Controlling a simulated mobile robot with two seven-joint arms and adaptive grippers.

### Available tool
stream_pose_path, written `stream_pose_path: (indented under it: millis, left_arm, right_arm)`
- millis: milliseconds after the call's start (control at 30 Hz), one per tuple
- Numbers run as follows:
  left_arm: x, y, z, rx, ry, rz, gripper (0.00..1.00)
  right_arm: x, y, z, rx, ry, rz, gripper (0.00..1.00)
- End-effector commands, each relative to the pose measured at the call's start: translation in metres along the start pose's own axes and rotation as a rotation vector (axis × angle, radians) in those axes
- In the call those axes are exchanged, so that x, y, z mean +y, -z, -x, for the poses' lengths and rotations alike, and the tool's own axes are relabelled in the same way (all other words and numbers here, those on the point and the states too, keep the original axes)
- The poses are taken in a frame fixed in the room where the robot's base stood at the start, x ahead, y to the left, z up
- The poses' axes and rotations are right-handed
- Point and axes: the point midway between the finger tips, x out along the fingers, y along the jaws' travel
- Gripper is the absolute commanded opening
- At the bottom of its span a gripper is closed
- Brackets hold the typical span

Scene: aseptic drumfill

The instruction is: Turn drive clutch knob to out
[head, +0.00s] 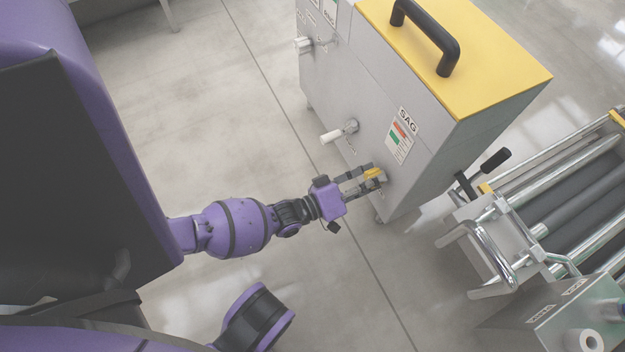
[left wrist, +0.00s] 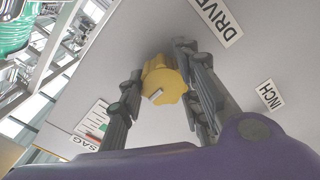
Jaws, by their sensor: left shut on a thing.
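The drive clutch knob is a yellow lobed knob (left wrist: 164,82) with a pale pointer mark, set on the grey panel below a "DRIVE" label (left wrist: 216,20) in the left wrist view. In the head view the yellow knob (head: 372,173) shows low on the side of the grey cabinet (head: 430,150). My left gripper (head: 371,179) is at the panel with its fingers on either side of the knob, shut on it. The fingers also show in the left wrist view (left wrist: 163,95). An "INCH" label (left wrist: 270,95) is beside the knob.
A white-handled lever (head: 338,133) and another white handle (head: 303,45) stick out of the same panel. The cabinet has a yellow top with a black handle (head: 428,38). A roller conveyor (head: 560,215) with a black-gripped lever (head: 490,163) stands at right. Floor left of the cabinet is clear.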

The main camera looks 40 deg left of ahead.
Motion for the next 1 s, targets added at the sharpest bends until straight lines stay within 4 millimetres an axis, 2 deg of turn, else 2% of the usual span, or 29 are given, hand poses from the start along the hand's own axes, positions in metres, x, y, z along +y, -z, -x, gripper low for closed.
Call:
stream_pose_path:
  millis: [33,467,500,600,1000]
  left_arm:
    - [0.0048,-0.0013,-0.0008,0.001,-0.011,0.008,0.05]
    - [0.0051,-0.0004,-0.0011,0.003,-0.012,0.020,0.05]
    - [0.0051,-0.0003,-0.0012,0.003,-0.012,0.020,0.33]
    - [0.0047,-0.0002,-0.0011,0.003,-0.011,0.020,0.46]
    - [0.0001,0.0008,-0.0004,0.001,-0.001,0.016,0.47]
  right_arm:
    - [-0.0001,0.0004,0.0002,0.001,0.000,0.000,0.09]
    - [0.0000,-0.0009,0.0014,-0.002,0.000,0.000,0.09]
    - [0.0000,-0.0013,0.0016,-0.003,0.000,0.000,0.09]
    - [0.0000,-0.0017,0.0018,-0.003,0.000,0.000,0.09]
    - [0.0002,-0.0020,0.0016,-0.004,0.000,0.001,0.09]
